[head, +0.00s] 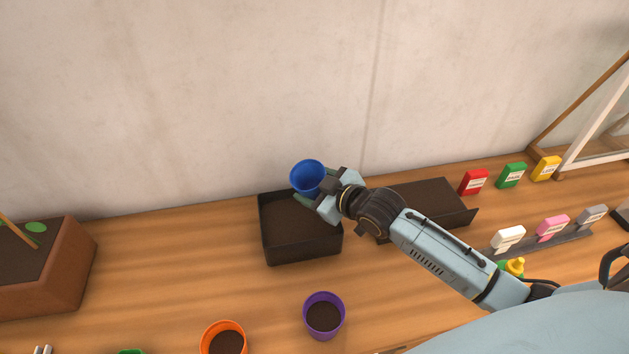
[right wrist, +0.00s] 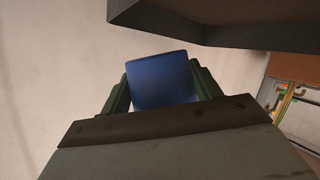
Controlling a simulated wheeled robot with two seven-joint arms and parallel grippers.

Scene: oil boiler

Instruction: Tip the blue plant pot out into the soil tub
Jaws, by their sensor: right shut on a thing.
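The blue plant pot (head: 309,177) is held by my right gripper (head: 312,190) above the back part of a black tub (head: 299,250) with dark soil in it. In the head view its mouth faces up toward the camera and its inside looks blue, with no soil visible. In the right wrist view the blue pot (right wrist: 162,80) sits between the two green fingers (right wrist: 160,88), which are shut on its sides. The gripper reaches in from the right over the tub's right side. My left gripper does not show.
A purple pot (head: 323,316) and an orange pot (head: 223,340), both with soil, stand in front. A second dark tray (head: 425,206) lies to the right, partly behind my arm. Seed packets (head: 512,176) stand farther right. A brown planter (head: 60,280) is at the left. Bare table lies between planter and tub.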

